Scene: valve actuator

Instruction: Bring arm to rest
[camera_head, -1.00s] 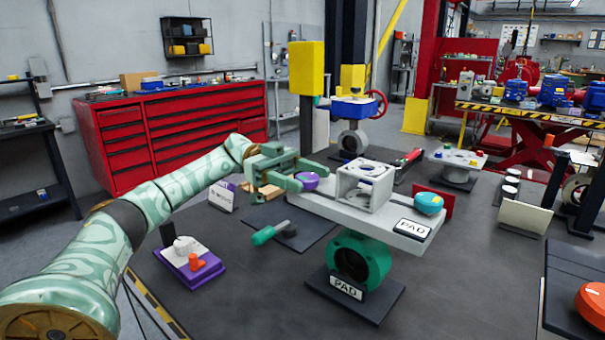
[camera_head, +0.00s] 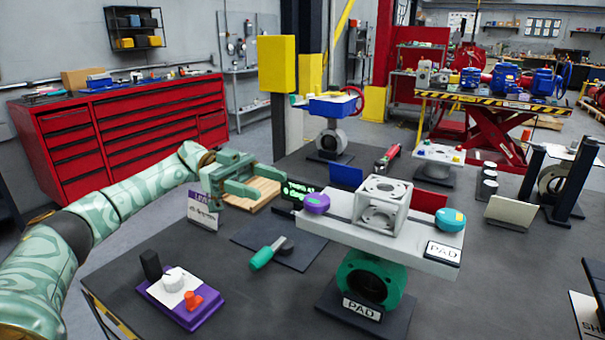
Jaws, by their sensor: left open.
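My left arm (camera_head: 110,210) comes in from the left edge, pale green with swirl markings. My left gripper (camera_head: 268,184) is open with its fingers pointing right, and I see nothing between them. In the picture it lies over a wooden tray (camera_head: 246,200), and I cannot tell how high above it. The gripper is apart from the grey plate with PAD labels (camera_head: 410,235), which carries a purple knob (camera_head: 316,203), a grey open bracket (camera_head: 382,206) and a teal knob (camera_head: 450,219). My right gripper is not in view.
A green-handled tool (camera_head: 268,254) lies on a dark mat (camera_head: 300,252). A purple control box (camera_head: 182,298) stands at the front left. A green valve body (camera_head: 370,280) stands under the plate. A yellow-topped column (camera_head: 278,65) rises behind. A red cabinet (camera_head: 125,130) stands back left.

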